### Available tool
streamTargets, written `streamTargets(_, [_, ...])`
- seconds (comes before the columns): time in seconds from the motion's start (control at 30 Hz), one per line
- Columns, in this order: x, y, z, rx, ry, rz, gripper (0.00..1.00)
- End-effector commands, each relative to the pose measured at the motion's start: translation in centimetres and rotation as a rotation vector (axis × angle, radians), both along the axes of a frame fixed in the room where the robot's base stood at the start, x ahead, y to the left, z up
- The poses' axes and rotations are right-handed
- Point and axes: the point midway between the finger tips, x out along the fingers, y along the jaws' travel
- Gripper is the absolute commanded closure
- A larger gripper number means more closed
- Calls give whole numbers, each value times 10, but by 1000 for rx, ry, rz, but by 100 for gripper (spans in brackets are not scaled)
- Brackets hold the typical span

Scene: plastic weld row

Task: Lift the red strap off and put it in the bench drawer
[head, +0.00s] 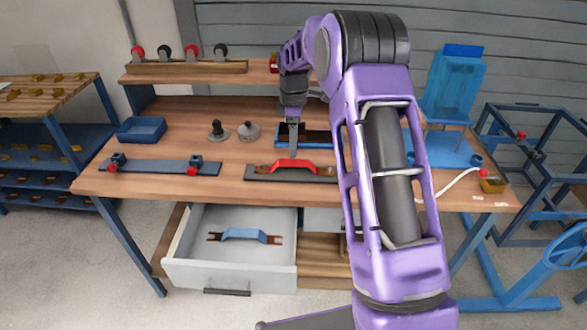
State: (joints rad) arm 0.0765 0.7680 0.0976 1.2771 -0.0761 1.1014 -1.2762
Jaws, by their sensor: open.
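The red strap (294,165) is a short raised bridge with brown ends. It lies on a dark plate (262,179) near the front of the bench (230,186), right of the middle. My gripper (293,152) points down right at the strap from above; whether it touches is too small to tell. It is open. The bench drawer (226,273) is pulled out below the bench's left half. A blue strap (245,235) with brown ends lies inside it, with bare floor around it. My arm hides the bench right of the strap.
A blue bar with red knobs (155,167) lies left on the bench. A blue tray (142,129) and two grey fittings (248,131) stand behind. A raised shelf (185,78) runs along the back. A blue fixture (453,95) and a blue frame (520,140) stand right.

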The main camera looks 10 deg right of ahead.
Motion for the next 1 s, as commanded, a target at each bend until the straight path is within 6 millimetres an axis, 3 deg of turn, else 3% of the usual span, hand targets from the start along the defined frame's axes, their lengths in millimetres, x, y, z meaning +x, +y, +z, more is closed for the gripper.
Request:
streamTargets(0.2, [-1, 0, -15, 0, 1, 1, 22])
streamTargets(0.5, [-5, 2, -57, 0, 0, 1, 22])
streamTargets(0.8, [-5, 2, -61, 0, -2, 1, 22])
streamTargets(1.0, [-5, 2, -61, 0, -2, 0, 57])
